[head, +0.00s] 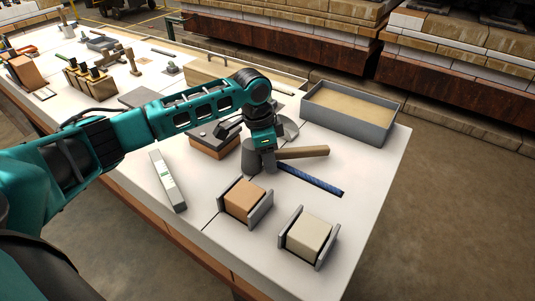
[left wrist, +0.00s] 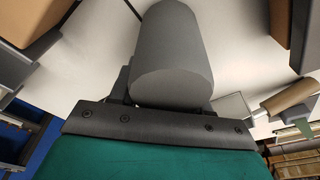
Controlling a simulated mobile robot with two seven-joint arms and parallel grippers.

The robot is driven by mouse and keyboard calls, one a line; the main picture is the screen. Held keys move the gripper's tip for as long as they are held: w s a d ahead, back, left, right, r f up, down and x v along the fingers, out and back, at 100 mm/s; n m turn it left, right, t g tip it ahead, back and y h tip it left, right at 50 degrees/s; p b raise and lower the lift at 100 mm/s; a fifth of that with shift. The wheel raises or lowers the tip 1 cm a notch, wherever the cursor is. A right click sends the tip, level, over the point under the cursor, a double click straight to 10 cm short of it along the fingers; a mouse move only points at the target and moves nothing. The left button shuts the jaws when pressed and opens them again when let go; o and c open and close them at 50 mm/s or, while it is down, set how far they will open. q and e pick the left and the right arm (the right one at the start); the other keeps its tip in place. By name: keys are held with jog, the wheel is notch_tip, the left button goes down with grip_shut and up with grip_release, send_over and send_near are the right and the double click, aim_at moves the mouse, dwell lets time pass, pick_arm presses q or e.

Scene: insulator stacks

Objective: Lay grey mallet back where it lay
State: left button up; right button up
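The grey mallet has a grey cylindrical head (head: 251,157) and a wooden handle (head: 303,153) pointing right. My left gripper (head: 268,163) points down over the mallet between head and free handle end, and appears shut on the handle beside the head. The mallet is low over the white table; whether its head touches the top I cannot tell. In the left wrist view the grey head (left wrist: 173,55) fills the middle and hides the fingertips. My right gripper is not in view.
A blue strip (head: 312,181) lies by the handle. Two bracketed blocks, orange (head: 243,198) and cream (head: 309,232), stand nearer. A grey sand-coloured-bottomed tray (head: 345,123) is at the back right. A pale level-like bar (head: 167,181) lies left. The table (head: 375,190) is bare at its right edge.

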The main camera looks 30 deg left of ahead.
pick_arm(q)
jog(key=shift+o, duration=0.7)
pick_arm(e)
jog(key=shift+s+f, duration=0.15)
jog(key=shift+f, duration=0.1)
pick_arm(q)
jog(key=shift+r, duration=0.1)
jog(key=r, duration=0.1)
jog(key=r+p, duration=0.1)
jog(key=r, duration=0.3)
jog(key=shift+s+a+r, duration=0.2)
jog(key=shift+a+r, duration=0.05)
jog(key=shift+a, duration=0.1)
jog(key=r, duration=0.2)
jog(key=r+p, duration=0.1)
jog(key=r, duration=0.3)
jog(key=shift+s+a+r, duration=0.1)
jog(key=shift+s+a, duration=0.25)
jog(key=shift+s, duration=0.05)
jog(key=shift+r, duration=0.15)
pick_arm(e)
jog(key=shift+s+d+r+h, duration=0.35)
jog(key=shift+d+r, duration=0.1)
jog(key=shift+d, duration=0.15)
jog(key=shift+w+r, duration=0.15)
